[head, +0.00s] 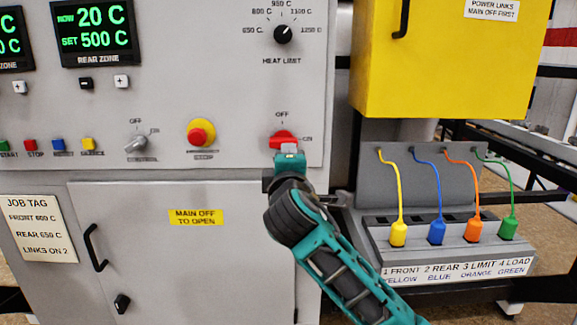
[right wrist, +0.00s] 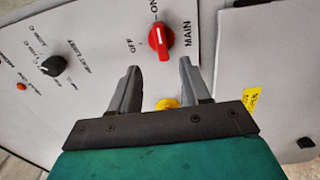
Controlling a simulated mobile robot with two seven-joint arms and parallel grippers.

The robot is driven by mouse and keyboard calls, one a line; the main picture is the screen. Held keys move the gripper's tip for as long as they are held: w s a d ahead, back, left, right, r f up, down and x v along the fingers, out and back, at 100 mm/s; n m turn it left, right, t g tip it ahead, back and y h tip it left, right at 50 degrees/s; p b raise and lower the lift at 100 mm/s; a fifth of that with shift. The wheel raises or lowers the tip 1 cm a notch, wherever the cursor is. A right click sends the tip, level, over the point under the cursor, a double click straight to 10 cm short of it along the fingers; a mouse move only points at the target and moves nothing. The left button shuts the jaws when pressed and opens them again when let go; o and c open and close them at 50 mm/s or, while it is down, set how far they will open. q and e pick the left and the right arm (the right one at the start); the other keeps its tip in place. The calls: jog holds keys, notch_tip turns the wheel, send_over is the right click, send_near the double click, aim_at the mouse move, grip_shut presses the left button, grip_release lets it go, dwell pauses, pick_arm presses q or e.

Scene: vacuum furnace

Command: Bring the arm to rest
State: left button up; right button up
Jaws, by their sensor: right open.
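My right arm comes in from the lower right in the head view, and its gripper (head: 288,162) is just in front of the lower part of the red main knob (head: 284,139). In the right wrist view my right gripper (right wrist: 159,66) is open with nothing between its fingertips. The red main knob (right wrist: 160,38) shows just beyond the fingertips, apart from them in the picture. Its long handle lies toward the ON label. In the head view the gripper hides the knob's lower edge. My left gripper is not in view.
A red and yellow emergency button (head: 201,133) and grey control knob (head: 136,144) sit left of the main knob. A yellow box (head: 445,60) juts out at upper right. Below it, a link panel (head: 375,190) carries several coloured plugs. The cabinet door (head: 180,260) is closed.

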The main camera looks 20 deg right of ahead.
jog(key=shift+s+a, duration=0.2)
jog(key=shift+s, duration=0.45)
jog(key=s+a+f+m+g+y, duration=0.1)
jog(key=s+f+m+g+y, duration=0.2)
jog(key=f, duration=0.9)
jog(key=s+a+f+g+y, duration=0.15)
jog(key=s+f, duration=0.35)
jog(key=f, duration=0.7)
jog(key=s+d+f+m+g+y, duration=0.1)
jog(key=s+f+m, duration=0.3)
jog(key=s+f, duration=0.3)
jog(key=s+d+f+m+g+y, duration=0.1)
jog(key=s+f+m, duration=0.4)
jog(key=s, duration=0.8)
notch_tip(320, 180, down, 3)
jog(key=shift+s+f+p, duration=0.2)
jog(key=shift+s+p, duration=0.15)
jog(key=shift+p, duration=0.05)
